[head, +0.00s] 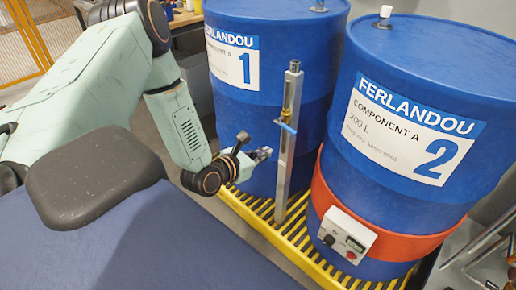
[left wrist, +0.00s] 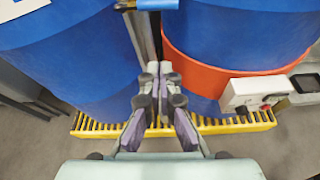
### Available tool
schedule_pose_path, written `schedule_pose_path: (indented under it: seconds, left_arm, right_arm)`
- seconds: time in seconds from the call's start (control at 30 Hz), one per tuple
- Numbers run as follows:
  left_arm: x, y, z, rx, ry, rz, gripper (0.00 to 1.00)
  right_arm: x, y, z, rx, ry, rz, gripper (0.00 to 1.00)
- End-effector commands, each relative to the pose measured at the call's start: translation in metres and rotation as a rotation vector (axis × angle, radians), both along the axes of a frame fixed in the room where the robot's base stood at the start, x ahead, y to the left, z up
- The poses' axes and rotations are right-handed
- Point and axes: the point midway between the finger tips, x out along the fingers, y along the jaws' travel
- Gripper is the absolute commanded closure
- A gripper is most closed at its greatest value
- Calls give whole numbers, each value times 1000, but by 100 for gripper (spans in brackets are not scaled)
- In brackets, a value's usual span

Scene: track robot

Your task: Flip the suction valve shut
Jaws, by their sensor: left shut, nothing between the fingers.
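A small blue lever (head: 286,127), which looks like the valve handle, sticks out from brass-coloured pipework (head: 287,100) on an upright grey post (head: 281,185) between two blue drums. In the left wrist view, a blue piece (left wrist: 157,4) shows at the top edge, cut off by the frame, on the post (left wrist: 146,45). My left gripper (head: 262,154) is shut and empty. In the head view it appears left of the post and lower than the blue lever. In the left wrist view its closed fingertips (left wrist: 159,68) point at the post. I cannot tell the exact gap. My right gripper is not in view.
Blue drum 1 (head: 270,100) stands left of the post, blue drum 2 (head: 385,170) right of it. An orange band (head: 390,235) with a grey control box (head: 342,235) wraps drum 2. Both stand on a yellow slatted pallet (head: 297,240). Metal rods (head: 480,250) lie at lower right.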

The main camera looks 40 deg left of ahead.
Motion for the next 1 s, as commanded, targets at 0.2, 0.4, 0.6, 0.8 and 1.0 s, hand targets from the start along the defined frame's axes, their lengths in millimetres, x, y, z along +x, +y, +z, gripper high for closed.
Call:
schedule_pose_path:
  seconds: [0.2, 0.4, 0.6, 0.8, 1.0]
  left_arm:
    - [38, -4, -16, 6, -1, -5, 100]
    - [61, -6, 0, -1, -3, 0, 100]
    - [70, -8, 14, 0, -1, -1, 100]
    - [72, -9, 16, 0, 1, 0, 100]
    - [72, -9, 16, 0, 0, 0, 100]
  right_arm:
    - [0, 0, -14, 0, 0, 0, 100]
    - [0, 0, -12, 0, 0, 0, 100]
    - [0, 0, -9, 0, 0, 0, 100]
    - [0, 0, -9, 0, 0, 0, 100]
    - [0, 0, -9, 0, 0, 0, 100]
